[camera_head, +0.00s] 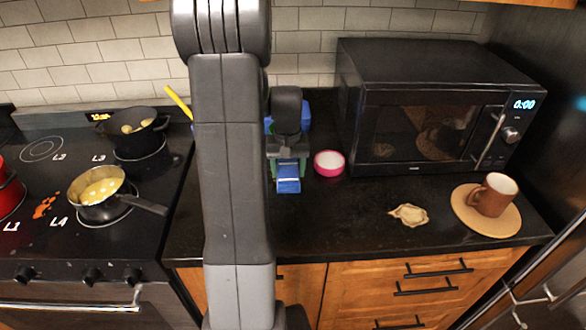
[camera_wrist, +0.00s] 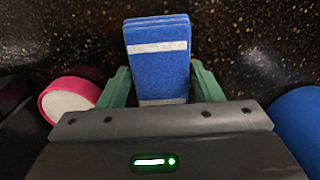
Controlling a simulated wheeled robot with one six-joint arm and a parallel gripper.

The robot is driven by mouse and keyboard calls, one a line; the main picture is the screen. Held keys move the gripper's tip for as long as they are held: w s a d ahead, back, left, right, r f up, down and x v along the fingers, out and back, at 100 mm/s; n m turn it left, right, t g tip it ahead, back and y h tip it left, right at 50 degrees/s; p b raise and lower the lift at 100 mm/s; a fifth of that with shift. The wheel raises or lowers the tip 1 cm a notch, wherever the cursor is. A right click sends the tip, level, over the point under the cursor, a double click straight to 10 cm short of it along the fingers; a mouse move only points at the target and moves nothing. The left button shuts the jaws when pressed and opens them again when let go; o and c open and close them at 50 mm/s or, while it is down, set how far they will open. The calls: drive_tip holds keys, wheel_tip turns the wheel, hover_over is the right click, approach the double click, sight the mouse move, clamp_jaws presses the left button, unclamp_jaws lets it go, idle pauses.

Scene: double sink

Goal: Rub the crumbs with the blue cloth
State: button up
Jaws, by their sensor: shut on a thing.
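The blue cloth (camera_head: 288,186) looks like a folded blue block with white bands. It sits between the green fingers of my gripper (camera_head: 287,160), above or on the dark counter behind my arm. In the wrist view, the cloth (camera_wrist: 157,65) stands between the two fingers of my gripper (camera_wrist: 160,78), which is shut on it. Whether the cloth touches the counter is not clear. A flat beige patch that looks like the crumbs (camera_head: 409,214) lies on the counter to the right, well apart from the cloth.
A pink-rimmed white round container (camera_head: 328,163) is right beside my gripper. A microwave (camera_head: 425,105) stands behind; a brown cup (camera_head: 493,194) on a saucer (camera_head: 470,220) is at right. A saucepan (camera_head: 97,192) and black pot (camera_head: 134,130) sit on the stove.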

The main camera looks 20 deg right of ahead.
drive_tip(key=shift+w+a, duration=0.3)
drive_tip(key=shift+a, duration=0.95)
drive_tip(key=shift+w+a, duration=0.35)
drive_tip(key=shift+a, duration=0.9)
drive_tip(key=shift+w+a, duration=0.3)
drive_tip(key=shift+a, duration=0.95)
drive_tip(key=shift+f, duration=0.15)
drive_tip(key=shift+s+d, duration=0.25)
drive_tip(key=shift+d, duration=0.8)
drive_tip(key=shift+s+d, duration=0.25)
drive_tip(key=shift+d, duration=0.75)
drive_tip(key=shift+s+d, duration=0.3)
drive_tip(key=shift+d, duration=0.65)
drive_tip(key=shift+s+d, duration=0.25)
drive_tip(key=shift+d, duration=0.7)
drive_tip(key=shift+s+d, duration=0.25)
drive_tip(key=shift+d, duration=0.75)
drive_tip(key=shift+s+d, duration=0.25)
drive_tip(key=shift+d, duration=0.7)
wheel_tip(320, 180, up, 6)
drive_tip(key=p, duration=0.4)
drive_tip(key=shift+p, duration=0.35)
drive_tip(key=shift+w+r, duration=0.1)
drive_tip(key=shift+r, duration=0.15)
